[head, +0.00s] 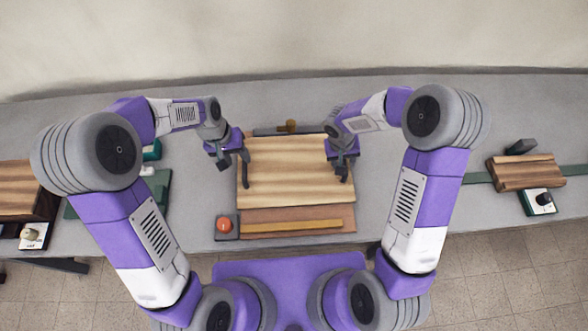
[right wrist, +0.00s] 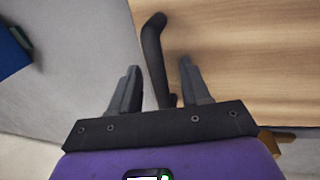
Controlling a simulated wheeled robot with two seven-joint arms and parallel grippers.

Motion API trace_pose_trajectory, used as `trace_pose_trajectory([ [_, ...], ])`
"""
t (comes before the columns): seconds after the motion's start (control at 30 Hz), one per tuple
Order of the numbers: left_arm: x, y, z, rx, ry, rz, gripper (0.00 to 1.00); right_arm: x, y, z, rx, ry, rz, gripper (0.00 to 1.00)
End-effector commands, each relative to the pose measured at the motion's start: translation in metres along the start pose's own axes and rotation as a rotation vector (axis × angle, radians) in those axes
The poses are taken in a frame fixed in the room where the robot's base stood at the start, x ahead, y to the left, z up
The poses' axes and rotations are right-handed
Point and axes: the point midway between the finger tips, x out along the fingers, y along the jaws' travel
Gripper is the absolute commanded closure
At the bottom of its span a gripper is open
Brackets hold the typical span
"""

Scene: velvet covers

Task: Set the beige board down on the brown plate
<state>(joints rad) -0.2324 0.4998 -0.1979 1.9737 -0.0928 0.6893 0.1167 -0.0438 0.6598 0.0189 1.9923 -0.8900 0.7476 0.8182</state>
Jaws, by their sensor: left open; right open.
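The beige board (head: 288,180), a wood-grained slab, lies in the middle of the head view. A dark bar handle stands at its right edge and shows in the right wrist view (right wrist: 154,55). The brown plate (head: 262,217) shows as a strip along the board's front edge; the rest is hidden, and I cannot tell whether the two touch. My left gripper (head: 232,159) is open at the board's left edge, beside a dark handle (head: 245,170). My right gripper (head: 342,168) is open at the right edge. In the right wrist view its fingers (right wrist: 160,95) stand either side of the handle.
A yellowish strip (head: 308,226) lies along the brown plate's front. An orange-red knob on a dark box (head: 224,226) stands at the front left. Wooden blocks stand at the far left (head: 24,188) and right (head: 525,170).

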Motion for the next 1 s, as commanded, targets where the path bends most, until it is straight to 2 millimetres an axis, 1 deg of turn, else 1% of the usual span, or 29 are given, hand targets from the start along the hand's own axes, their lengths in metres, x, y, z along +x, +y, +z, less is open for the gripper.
trace_pose_trajectory([
  [0.03, -0.012, 0.000, -0.001, 0.000, 0.005, 0.001, 0.53, 0.000, 0.000, 0.000, 0.000, 0.000, 0.000, 0.53],
  [0.1, -0.025, 0.000, -0.001, -0.001, 0.005, 0.001, 0.53, 0.000, 0.000, 0.000, 0.000, 0.000, 0.000, 0.53],
  [0.2, -0.038, 0.000, -0.001, -0.001, 0.003, 0.001, 0.53, 0.000, 0.000, 0.000, 0.000, 0.000, 0.000, 0.53],
  [0.37, -0.049, 0.000, 0.000, -0.001, 0.000, 0.001, 0.53, -0.002, 0.000, 0.000, 0.000, 0.001, 0.000, 0.53],
  [0.47, -0.051, 0.000, 0.000, -0.001, 0.000, 0.000, 0.53, -0.010, 0.000, -0.001, 0.000, 0.003, 0.001, 0.53],
  [0.57, -0.050, 0.000, 0.000, -0.001, 0.000, 0.000, 0.53, -0.026, 0.000, -0.001, 0.001, 0.006, 0.000, 0.53],
  [0.8, -0.050, 0.000, 0.000, -0.001, -0.001, 0.000, 0.53, -0.078, 0.000, -0.001, 0.000, 0.006, -0.002, 0.53],
  [0.9, -0.050, 0.000, 0.000, -0.001, -0.001, 0.000, 0.53, -0.096, 0.000, -0.001, 0.000, 0.005, -0.001, 0.53],
  [1.0, -0.050, 0.000, 0.000, -0.001, -0.001, 0.000, 0.53, -0.109, 0.000, -0.001, 0.000, 0.004, 0.000, 0.53],
])
